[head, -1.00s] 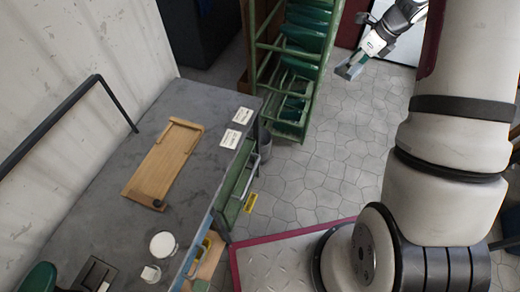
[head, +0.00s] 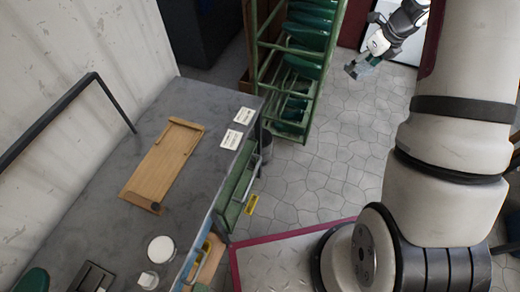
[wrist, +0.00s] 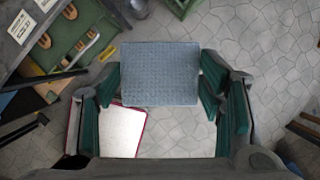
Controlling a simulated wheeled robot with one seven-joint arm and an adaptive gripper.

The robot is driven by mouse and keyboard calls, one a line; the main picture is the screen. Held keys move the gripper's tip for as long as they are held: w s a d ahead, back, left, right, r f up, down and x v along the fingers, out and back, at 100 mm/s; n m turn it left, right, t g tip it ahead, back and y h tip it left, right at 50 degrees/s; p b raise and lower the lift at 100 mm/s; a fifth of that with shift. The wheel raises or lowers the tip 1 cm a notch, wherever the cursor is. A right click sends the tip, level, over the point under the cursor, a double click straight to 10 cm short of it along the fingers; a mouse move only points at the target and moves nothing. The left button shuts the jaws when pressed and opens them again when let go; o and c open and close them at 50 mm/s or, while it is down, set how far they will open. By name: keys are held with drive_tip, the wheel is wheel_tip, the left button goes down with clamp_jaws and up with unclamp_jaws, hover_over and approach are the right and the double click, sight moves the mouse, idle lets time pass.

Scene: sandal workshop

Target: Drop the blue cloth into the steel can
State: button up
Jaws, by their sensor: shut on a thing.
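The blue cloth (wrist: 160,74) is a flat grey-blue square held between the green-padded fingers of my gripper (wrist: 160,95) in the wrist view. My gripper (head: 359,70) also shows in the head view, raised over the paved floor right of the green rack, small and partly hidden by its own links. A grey round can (head: 266,146), seemingly the steel can, stands on the floor between the workbench end and the rack, mostly hidden by the bench. Part of a round grey vessel (wrist: 139,8), probably the same can, shows at the top edge of the wrist view, beyond the cloth.
The grey workbench (head: 95,195) carries a wooden board (head: 165,165), white cards and a white round pot (head: 161,249). A green rack (head: 312,90) stands behind it. A red-edged metal plate (head: 285,262) lies in front. Paved floor between rack and arm is clear.

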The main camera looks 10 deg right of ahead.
drive_tip(key=w+a+f+n+y+b, duration=0.15)
drive_tip(key=w+a+f+b, duration=0.25)
drive_tip(key=w+f+b, duration=0.9)
drive_tip(key=w+a+f+n+b, duration=0.35)
drive_tip(key=w+f+b, duration=0.35)
drive_tip(key=w+f, duration=0.65)
drive_tip(key=w+a+f+n+b, duration=0.1)
drive_tip(key=a+f+b, duration=0.4)
drive_tip(key=f, duration=0.9)
drive_tip(key=w+a+f+n+g+y+b, duration=0.1)
drive_tip(key=w+a+f+b, duration=0.2)
drive_tip(key=f+b, duration=0.9)
drive_tip(key=w+a+f+n+b, duration=0.1)
drive_tip(key=w+a+f+b, duration=0.2)
drive_tip(key=f, duration=1.3)
drive_tip(key=a+b, duration=0.3)
drive_tip(key=b, duration=0.3)
drive_tip(key=shift+a+f+n+g, duration=0.3)
drive_tip(key=shift+a+f+g, duration=0.05)
drive_tip(key=shift+f+g, duration=0.05)
drive_tip(key=o, duration=1.2)
